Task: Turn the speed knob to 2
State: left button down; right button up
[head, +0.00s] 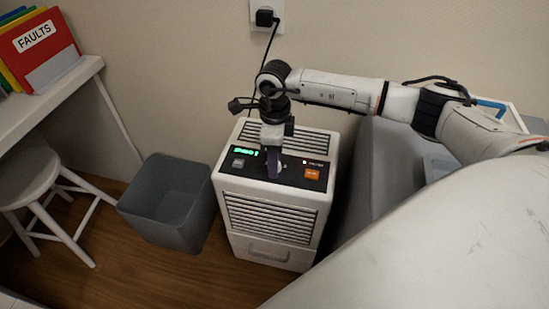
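A white box-shaped appliance (270,208) with slatted vents stands on the floor against the wall. Its dark top panel (256,172) carries a green lit display (245,151), a grey button (238,163) and an orange button (311,174). The pale speed knob (283,168) sits near the panel's middle, mostly hidden by my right gripper (273,165). That gripper points down at the knob; the view does not show whether its fingers are closed on it. The knob's setting is not readable. My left gripper is out of view.
A grey open bin (168,206) stands left of the appliance. A white stool (30,185) and a white desk (40,100) with folders (40,48) are at the left. A black plug (264,17) with a hanging cord is on the wall. A grey object (385,160) stands close on the right.

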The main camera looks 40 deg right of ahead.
jog(key=shift+r, duration=0.15)
notch_tip(320, 180, up, 10)
jog(key=p, duration=0.1)
dwell(0.5)
dwell(0.4)
